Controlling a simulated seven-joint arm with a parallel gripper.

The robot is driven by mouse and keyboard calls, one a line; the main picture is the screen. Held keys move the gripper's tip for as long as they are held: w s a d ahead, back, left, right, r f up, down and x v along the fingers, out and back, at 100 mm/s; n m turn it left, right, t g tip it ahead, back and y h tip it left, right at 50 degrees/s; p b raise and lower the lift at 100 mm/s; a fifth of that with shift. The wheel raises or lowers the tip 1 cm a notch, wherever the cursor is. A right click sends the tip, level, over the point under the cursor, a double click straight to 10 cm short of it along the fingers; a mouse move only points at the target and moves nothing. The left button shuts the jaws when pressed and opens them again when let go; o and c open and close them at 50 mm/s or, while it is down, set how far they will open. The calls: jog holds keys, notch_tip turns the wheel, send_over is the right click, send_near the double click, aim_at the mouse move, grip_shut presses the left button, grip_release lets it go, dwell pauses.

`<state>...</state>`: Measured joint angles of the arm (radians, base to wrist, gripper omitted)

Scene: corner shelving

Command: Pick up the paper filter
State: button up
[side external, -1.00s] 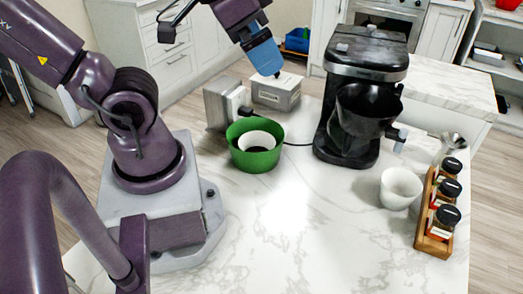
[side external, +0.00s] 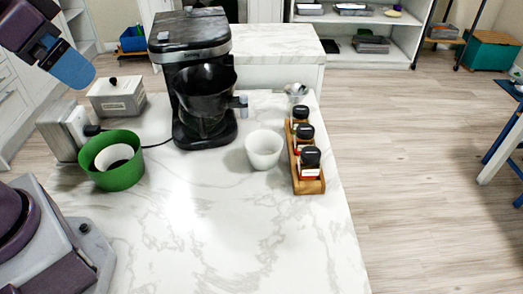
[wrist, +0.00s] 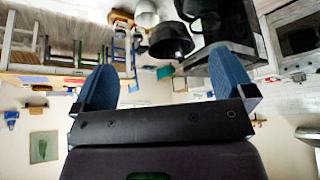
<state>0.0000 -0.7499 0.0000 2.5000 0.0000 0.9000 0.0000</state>
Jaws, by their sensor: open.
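A white, cup-shaped liner with a dark bottom, which looks like the paper filter (side external: 105,154), sits inside a green bowl (side external: 122,179) at the left of the marble counter. My gripper (side external: 76,70) is in the air at the upper left of the side view, above and behind the bowl, apart from it. In the wrist view my gripper (wrist: 162,60) shows two blue fingers spread wide with nothing between them. The filter and bowl are not visible in the wrist view.
A black coffee machine (side external: 190,45) stands right of the bowl. A white cup (side external: 264,150) and a wooden spice rack (side external: 306,184) stand farther right. A grey box (side external: 118,100) stands behind the bowl. The counter's front middle is clear.

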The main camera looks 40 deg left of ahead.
dwell(0.4)
jog(key=shift+w+r, duration=0.1)
jog(key=shift+w, duration=0.1)
jog(key=c, duration=0.5)
jog(key=w+n, duration=0.1)
jog(key=w, duration=0.1)
jog(key=w+r+n, duration=0.1)
jog(key=w+n, duration=0.1)
jog(key=w+r+n+g, duration=0.1)
jog(key=w, duration=0.1)
jog(key=shift+d, duration=0.15)
jog(key=c, duration=1.1)
jog(key=w+d+f+n+g, duration=0.1)
jog(key=w+f+n, duration=0.2)
jog(key=w+n, duration=0.55)
jog(key=w+f+n+g, duration=0.1)
jog(key=w+f+n, duration=0.3)
jog(key=w, duration=0.7)
jog(key=shift+w+d+f+n+g, duration=0.5)
jog(key=shift+w+f+n, duration=1.15)
jog(key=shift+f, duration=2.05)
jog(key=shift+w+d+f+n+g, duration=0.45)
jog(key=shift+w+f+n, duration=1.15)
jog(key=shift+f, duration=2.15)
jog(key=shift+w+d+f+n+g, duration=0.45)
jog(key=shift+w+f+n, duration=1.15)
jog(key=shift+f, duration=2.1)
